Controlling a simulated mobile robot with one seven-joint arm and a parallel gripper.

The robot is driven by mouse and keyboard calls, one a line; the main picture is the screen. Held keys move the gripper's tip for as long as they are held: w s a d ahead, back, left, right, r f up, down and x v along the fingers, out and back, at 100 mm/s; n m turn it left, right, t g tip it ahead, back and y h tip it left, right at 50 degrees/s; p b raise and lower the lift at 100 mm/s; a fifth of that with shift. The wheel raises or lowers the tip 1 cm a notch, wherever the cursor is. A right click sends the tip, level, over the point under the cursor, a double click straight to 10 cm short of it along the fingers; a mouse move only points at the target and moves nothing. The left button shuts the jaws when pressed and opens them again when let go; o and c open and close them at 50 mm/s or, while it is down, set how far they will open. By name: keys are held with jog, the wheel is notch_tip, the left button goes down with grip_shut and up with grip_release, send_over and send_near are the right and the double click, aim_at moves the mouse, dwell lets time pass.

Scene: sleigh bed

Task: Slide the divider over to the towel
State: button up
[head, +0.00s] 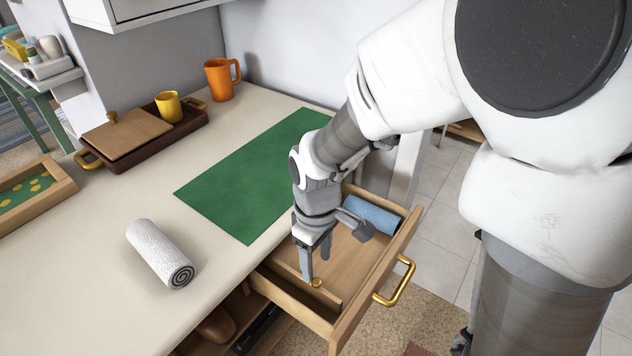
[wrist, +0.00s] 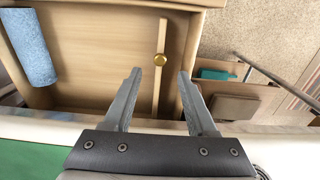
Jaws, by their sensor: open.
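The open drawer (head: 371,308) holds a thin wooden divider (wrist: 157,95) with a round brass knob (wrist: 160,60). The knob also shows in the head view (head: 317,283). A rolled blue towel (head: 372,214) lies at the far end of the drawer in the head view; it is at the left in the wrist view (wrist: 28,45). My gripper (wrist: 159,72) is open and points down into the drawer. In the wrist view its fingers are on either side of the divider, close to the knob. I cannot tell whether they touch it.
A white rolled towel (head: 160,254) lies on the counter near a green mat (head: 250,182). Bare drawer floor (wrist: 100,55) lies between divider and blue towel. The drawer front carries a brass handle (head: 396,283). A tray (head: 145,150) and orange mug (head: 221,79) stand farther back.

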aim_at(317, 280)
notch_tip(317, 280, down, 6)
jog(key=shift+f+b, duration=0.1)
jog(key=shift+b, duration=0.8)
jog(key=shift+c, duration=0.3)
grip_shut()
dwell(0.5)
